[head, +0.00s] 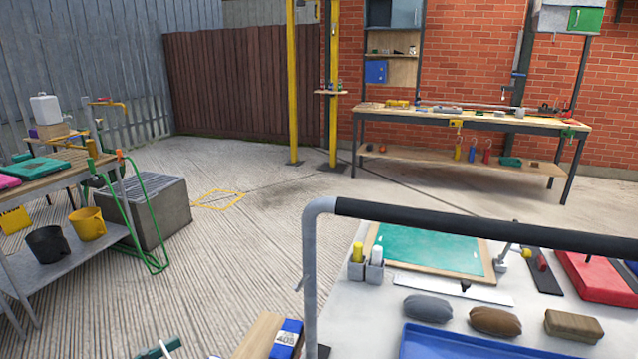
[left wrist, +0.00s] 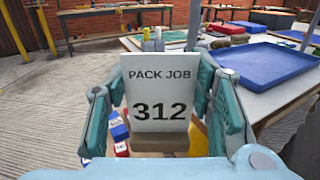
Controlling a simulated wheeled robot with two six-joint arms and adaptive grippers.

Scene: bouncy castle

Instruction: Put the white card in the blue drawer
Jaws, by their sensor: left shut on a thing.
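In the left wrist view, the white card (left wrist: 158,92) reads "PACK JOB 312" and stands upright, facing the camera. My left gripper (left wrist: 160,115) is shut on it, with a teal finger at each side. A brown block-like piece shows at the card's lower edge. In the head view, a small teal and white part at the bottom edge may be my left gripper, but I cannot be sure. I cannot make out a blue drawer in either view. My right gripper is not in view.
A white table with a blue tray (head: 465,345), a green board (head: 425,248) and several pouches is at the right. A grey rail with a black grip (head: 480,228) crosses in front. A workbench (head: 470,117) stands by the brick wall. The middle floor is clear.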

